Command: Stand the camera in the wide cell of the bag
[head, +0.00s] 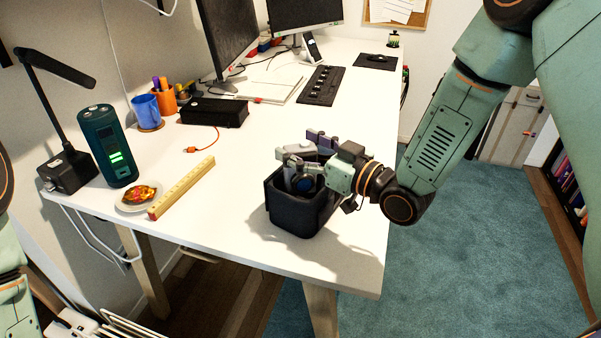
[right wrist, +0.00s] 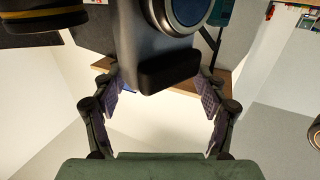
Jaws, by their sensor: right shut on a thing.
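The black bag (head: 292,215) stands open-topped near the right front edge of the white desk. The camera (head: 303,181), grey with a dark round blue-tinted lens, is at the bag's mouth, its lower part hidden by the bag wall. My right gripper (head: 308,160) reaches in from the right and is shut on the camera. In the right wrist view, the camera's lens and grey body (right wrist: 174,48) show between the purple-padded fingers (right wrist: 160,95). I cannot tell which cell it is over or whether it touches the bottom. My left gripper is out of view.
A black box (head: 214,112) and keyboard (head: 322,86) lie farther back. The desk between is clear.

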